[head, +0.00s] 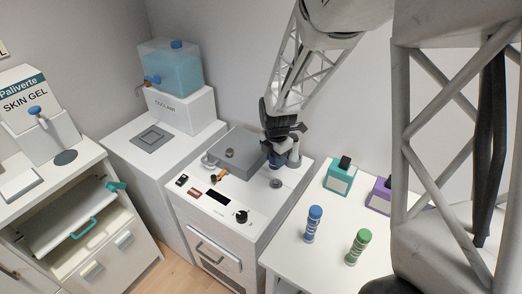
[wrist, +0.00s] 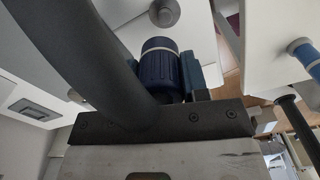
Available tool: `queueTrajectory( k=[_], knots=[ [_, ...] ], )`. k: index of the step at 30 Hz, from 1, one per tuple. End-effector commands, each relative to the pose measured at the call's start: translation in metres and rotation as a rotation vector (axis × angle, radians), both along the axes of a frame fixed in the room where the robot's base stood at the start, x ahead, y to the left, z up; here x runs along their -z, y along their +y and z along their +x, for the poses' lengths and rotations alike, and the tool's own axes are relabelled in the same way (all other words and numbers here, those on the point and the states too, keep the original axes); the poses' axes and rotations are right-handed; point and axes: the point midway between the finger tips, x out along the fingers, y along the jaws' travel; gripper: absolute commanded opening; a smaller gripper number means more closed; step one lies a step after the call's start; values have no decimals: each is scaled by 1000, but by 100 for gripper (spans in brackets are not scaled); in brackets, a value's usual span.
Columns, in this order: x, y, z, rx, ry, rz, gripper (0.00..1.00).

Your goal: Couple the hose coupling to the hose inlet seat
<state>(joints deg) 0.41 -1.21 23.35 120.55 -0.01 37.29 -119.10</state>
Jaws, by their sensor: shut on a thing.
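My gripper (head: 277,152) is above the back right of the white machine's top. It is shut on the hose coupling, a dark blue ribbed cylinder (wrist: 158,68) between blue fingers in the wrist view. In the head view only a small blue part shows below the dark wrist. A grey round fitting (head: 276,183), which looks like the hose inlet seat, is on the machine top just in front of the gripper. A grey disc (wrist: 165,12) beyond the coupling in the wrist view looks like the same fitting. The coupling's far end and any contact are hidden.
The machine (head: 225,198) has a grey lid, knobs and a dark display. A grey-blue upright part (head: 294,156) stands close right of my gripper. Blue (head: 313,223) and green (head: 358,246) bottles stand on the right table. A coolant tank (head: 172,68) stands at back left.

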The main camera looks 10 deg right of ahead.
Motion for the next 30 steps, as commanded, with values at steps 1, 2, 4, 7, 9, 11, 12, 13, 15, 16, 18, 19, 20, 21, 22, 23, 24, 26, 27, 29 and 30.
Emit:
queueTrajectory(
  k=[1,2,4,7,9,11,12,13,15,16,18,19,20,21,22,23,24,26,27,29,30],
  knots=[
    [1,-3,-2,-8,0,0,18],
    [1,-4,-3,-12,0,0,18],
    [2,-6,-5,-21,0,0,18],
    [3,-7,-5,-25,0,0,18],
    [3,-7,-5,-25,0,0,18],
    [3,-7,-5,-24,0,0,18],
    [2,-7,-5,-24,0,0,18],
    [2,-6,-5,-24,0,0,18],
    [2,-6,-5,-24,0,0,18],
    [2,-6,-5,-24,0,0,18],
    [2,-7,-5,-23,0,0,18],
    [2,-6,-5,-23,0,0,18],
    [2,-6,-5,-23,0,0,18],
    [3,-6,-5,-23,0,0,18],
    [4,-6,-5,-23,0,0,18],
    [5,-6,-5,-23,0,0,18],
    [6,-6,-5,-23,1,0,18],
    [8,-6,-5,-23,1,0,18],
    [10,-6,-5,-23,1,0,18],
    [14,-6,-5,-23,0,0,18],
    [16,-6,-5,-23,0,0,18]
  ],
)
